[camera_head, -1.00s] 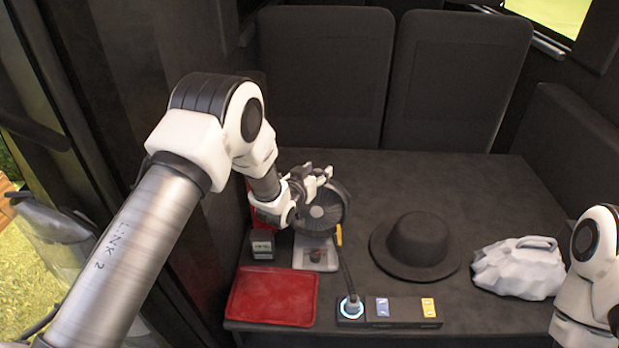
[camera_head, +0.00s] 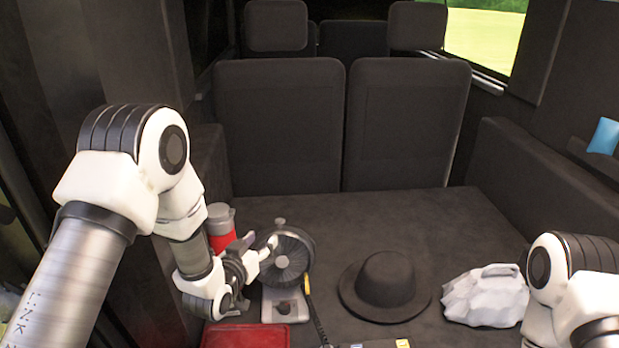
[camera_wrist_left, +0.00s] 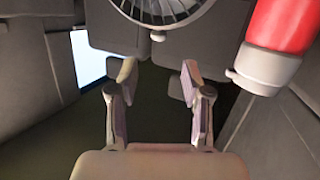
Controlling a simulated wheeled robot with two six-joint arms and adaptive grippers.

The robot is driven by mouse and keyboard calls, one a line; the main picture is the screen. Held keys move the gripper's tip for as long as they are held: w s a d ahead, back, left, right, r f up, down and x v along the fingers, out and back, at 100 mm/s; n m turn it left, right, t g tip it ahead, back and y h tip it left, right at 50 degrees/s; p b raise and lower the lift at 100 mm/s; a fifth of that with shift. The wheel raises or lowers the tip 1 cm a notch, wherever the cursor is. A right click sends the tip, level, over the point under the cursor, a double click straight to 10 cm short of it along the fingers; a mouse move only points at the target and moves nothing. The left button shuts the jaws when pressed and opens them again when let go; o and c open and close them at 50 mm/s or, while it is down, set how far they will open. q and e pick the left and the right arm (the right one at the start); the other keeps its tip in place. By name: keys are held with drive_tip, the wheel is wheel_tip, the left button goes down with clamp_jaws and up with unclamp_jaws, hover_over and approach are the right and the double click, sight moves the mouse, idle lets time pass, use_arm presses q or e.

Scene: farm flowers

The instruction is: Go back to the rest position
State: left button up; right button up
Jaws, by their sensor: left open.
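My left gripper (camera_head: 252,262) is open, with nothing between its fingers. It is beside the black round fan (camera_head: 288,256) at the left of the dark cargo floor. In the left wrist view my left gripper (camera_wrist_left: 152,90) shows two spread fingers, with the fan (camera_wrist_left: 165,12) at the top edge and the red cylinder (camera_wrist_left: 283,30) at upper right. My right arm shows at the right edge of the head view, but its gripper is out of view.
A red cylinder with a grey top (camera_head: 221,228) stands behind my left gripper. A red tray (camera_head: 245,337) lies at the front.

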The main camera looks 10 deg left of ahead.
use_arm(q)
drive_tip(key=s+f+g, duration=0.4)
drive_tip(key=s+f, duration=0.5)
drive_tip(key=f, duration=0.3)
drive_tip(key=s+f+g, duration=0.3)
drive_tip(key=s+f, duration=0.1)
drive_tip(key=s, duration=0.5)
drive_tip(key=s+a+f+g+y, duration=0.1)
drive_tip(key=s+f+g, duration=0.3)
drive_tip(key=s, duration=0.6)
drive_tip(key=s+f+g, duration=0.4)
drive_tip(key=s+f, duration=0.1)
drive_tip(key=s, duration=0.5)
drive_tip(key=shift+a+n+y, duration=0.3)
drive_tip(key=shift+a+n, duration=0.1)
drive_tip(key=shift+w, duration=0.1)
